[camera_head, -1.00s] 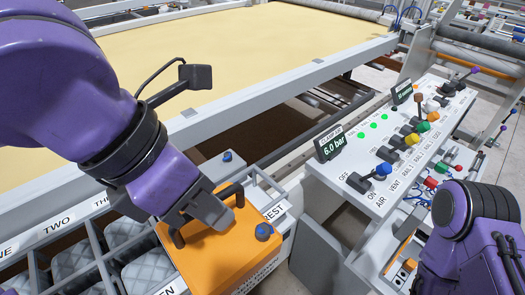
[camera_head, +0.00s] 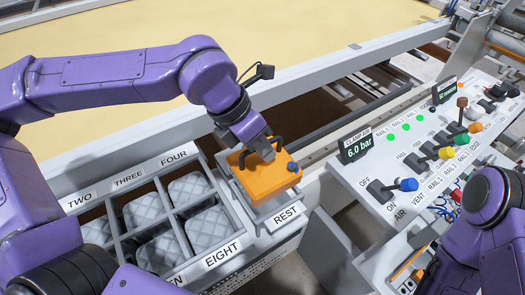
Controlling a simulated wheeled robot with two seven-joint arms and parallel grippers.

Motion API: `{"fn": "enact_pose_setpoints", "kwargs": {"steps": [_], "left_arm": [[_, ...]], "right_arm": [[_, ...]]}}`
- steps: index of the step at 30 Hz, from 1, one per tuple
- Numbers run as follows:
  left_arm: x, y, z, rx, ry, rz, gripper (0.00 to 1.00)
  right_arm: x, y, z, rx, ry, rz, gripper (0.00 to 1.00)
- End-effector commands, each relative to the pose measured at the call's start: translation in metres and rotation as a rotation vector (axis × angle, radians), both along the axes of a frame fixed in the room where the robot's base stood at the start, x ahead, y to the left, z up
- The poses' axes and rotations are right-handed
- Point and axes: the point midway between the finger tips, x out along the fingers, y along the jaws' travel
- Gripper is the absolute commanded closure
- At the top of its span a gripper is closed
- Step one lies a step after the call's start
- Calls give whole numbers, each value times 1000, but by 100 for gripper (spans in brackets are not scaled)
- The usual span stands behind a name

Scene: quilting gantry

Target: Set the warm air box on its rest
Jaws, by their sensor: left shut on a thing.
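The warm air box is an orange box (camera_head: 270,181) with a dark handle and a blue knob on its right side. My left gripper (camera_head: 262,150) is shut on its handle from above. The box is over the grey rest (camera_head: 275,213), which carries the label REST; I cannot tell whether it touches the rest's floor. My right arm shows at the lower right, but its fingers are not visible.
A grey rack (camera_head: 163,200) with several compartments of quilted pads stands left of the rest. A white control panel (camera_head: 430,150) with levers and a 6.0 bar display is on the right. The gantry rail (camera_head: 300,80) runs behind.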

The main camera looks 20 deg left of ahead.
Motion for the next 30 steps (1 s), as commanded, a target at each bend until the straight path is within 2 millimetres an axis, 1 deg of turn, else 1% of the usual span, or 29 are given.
{"fn": "enact_pose_setpoints", "kwargs": {"steps": [2,3,4,7,15,29,30], "left_arm": [[8,1,-10,0,4,0,100],[7,1,-20,1,4,0,100],[7,1,-25,1,4,1,100],[7,1,-37,0,2,0,100],[7,1,-39,-1,0,1,100],[7,1,-50,-1,-2,0,100],[7,1,-51,0,0,1,77]], "right_arm": [[0,0,4,0,0,0,100],[0,0,3,0,0,0,100],[0,0,3,0,0,0,100],[0,0,3,0,0,0,100],[0,0,3,0,0,0,100],[0,0,0,0,0,0,100],[0,0,0,0,0,0,100]]}}
